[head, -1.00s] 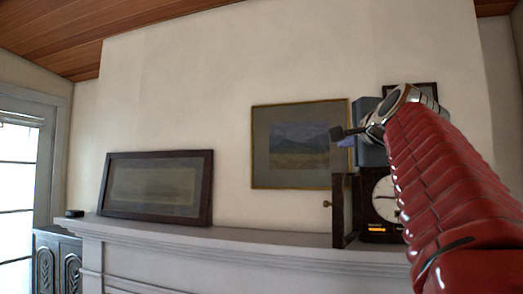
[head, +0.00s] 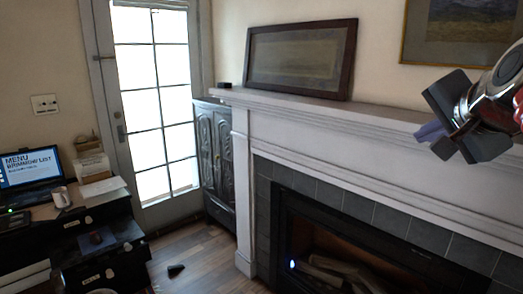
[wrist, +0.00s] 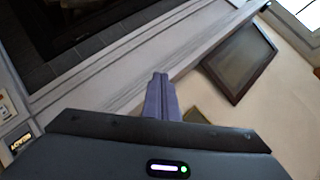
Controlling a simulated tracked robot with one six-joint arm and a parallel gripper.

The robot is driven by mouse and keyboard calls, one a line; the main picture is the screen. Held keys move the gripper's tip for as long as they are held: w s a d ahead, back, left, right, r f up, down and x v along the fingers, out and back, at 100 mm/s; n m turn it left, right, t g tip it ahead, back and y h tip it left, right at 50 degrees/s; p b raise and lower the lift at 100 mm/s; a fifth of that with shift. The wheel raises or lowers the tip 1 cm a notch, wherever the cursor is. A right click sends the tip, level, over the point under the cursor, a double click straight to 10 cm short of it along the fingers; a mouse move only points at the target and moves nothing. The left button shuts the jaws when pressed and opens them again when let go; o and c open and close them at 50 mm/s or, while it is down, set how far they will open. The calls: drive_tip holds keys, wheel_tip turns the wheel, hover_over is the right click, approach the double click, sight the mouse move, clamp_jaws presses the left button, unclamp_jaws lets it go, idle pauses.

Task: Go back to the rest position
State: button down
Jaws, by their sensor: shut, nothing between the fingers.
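My gripper (head: 432,131) is at the right of the head view, in front of the mantel. Its dark plates and purple-grey fingers show there, with a bit of my red arm at the right edge. In the wrist view the two fingers (wrist: 162,98) lie side by side, shut, with nothing between them. The mantel shelf (head: 345,108) runs behind the gripper in the head view.
A framed picture (head: 300,58) leans on the mantel; another hangs (head: 450,32) at upper right. A fireplace (head: 340,250) is below. A carved dark cabinet (head: 218,150) stands by the glazed door (head: 155,90). A laptop (head: 28,165) and mug (head: 61,196) sit on the left desk. A small dark object (head: 176,269) lies on the wooden floor.

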drive_tip(key=s+a+f+n+g, duration=0.2)
drive_tip(key=s+a+f+n, duration=0.2)
drive_tip(key=f, duration=0.7)
drive_tip(key=s+a+f+n+g+y, duration=0.1)
drive_tip(key=s+a+f+n, duration=0.4)
drive_tip(key=f, duration=0.6)
drive_tip(key=s+a+f+n+g+y, duration=0.1)
drive_tip(key=s+a+f+n+g, duration=0.2)
drive_tip(key=s+a+f, duration=0.4)
wheel_tip(320, 180, down, 4)
drive_tip(key=shift+s+a+f+n+g, duration=0.2)
drive_tip(key=shift+s+n+g, duration=0.1)
drive_tip(key=shift+s+n, duration=0.3)
drive_tip(key=shift+w+d+r, duration=0.1)
